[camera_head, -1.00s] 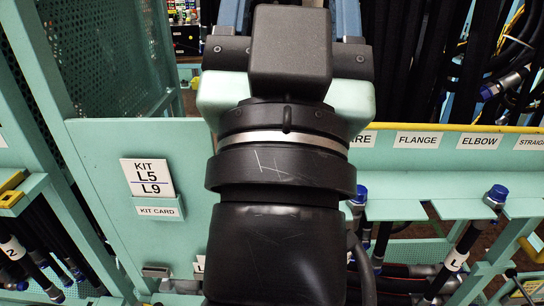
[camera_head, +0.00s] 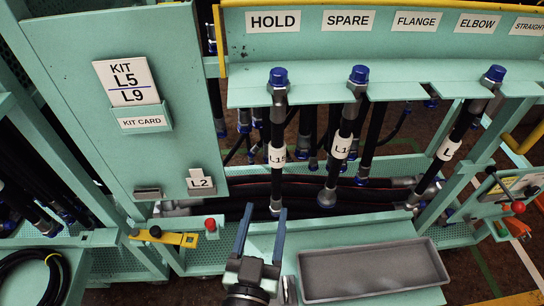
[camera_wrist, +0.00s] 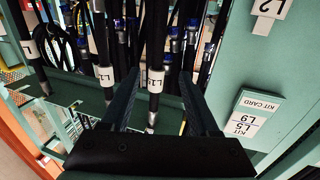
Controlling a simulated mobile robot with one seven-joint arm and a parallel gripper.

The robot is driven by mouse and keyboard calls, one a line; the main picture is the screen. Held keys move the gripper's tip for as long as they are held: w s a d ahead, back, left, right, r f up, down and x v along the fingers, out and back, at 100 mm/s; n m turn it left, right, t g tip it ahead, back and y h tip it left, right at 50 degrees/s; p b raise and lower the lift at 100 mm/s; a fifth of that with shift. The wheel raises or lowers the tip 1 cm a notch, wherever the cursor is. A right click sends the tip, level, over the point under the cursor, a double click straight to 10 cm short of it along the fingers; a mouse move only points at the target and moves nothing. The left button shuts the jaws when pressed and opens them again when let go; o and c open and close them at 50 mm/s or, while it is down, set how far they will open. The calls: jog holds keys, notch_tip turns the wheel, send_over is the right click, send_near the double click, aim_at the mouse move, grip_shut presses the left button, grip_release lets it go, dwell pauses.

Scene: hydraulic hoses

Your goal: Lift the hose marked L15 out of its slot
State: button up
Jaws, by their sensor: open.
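The hose marked L15 (camera_head: 277,154) hangs upright in its slot under the HOLD label, with a blue cap on top and a metal fitting at its lower end. It also shows in the wrist view (camera_wrist: 156,79), where it appears between the two fingers. My gripper (camera_head: 266,210) is open and empty, below and in front of the hose's lower end. Its fingers also show in the wrist view (camera_wrist: 158,72). I cannot tell the distance from fingers to hose.
Another labelled hose (camera_head: 341,145) hangs to the right under SPARE, and one more (camera_head: 447,148) stands farther right. A grey tray (camera_head: 370,290) lies right of my gripper. The kit panel (camera_head: 70,45) stands left. Several hoses lie behind.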

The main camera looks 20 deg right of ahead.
aim_at(276, 174)
jog(key=p+x, duration=0.1)
jog(key=x, duration=0.5)
jog(key=shift+s+r+p, duration=0.1)
jog(key=shift+p, duration=0.3)
jog(key=p+x, duration=0.2)
jog(key=x, duration=0.2)
jog(key=shift+w+d+r, duration=0.15)
jog(key=shift+w+d, duration=0.1)
jog(key=shift+d, duration=0.05)
jog(key=shift+w+d, duration=0.15)
jog(key=shift+w, duration=0.1)
grip_shut()
dwell(0.5)
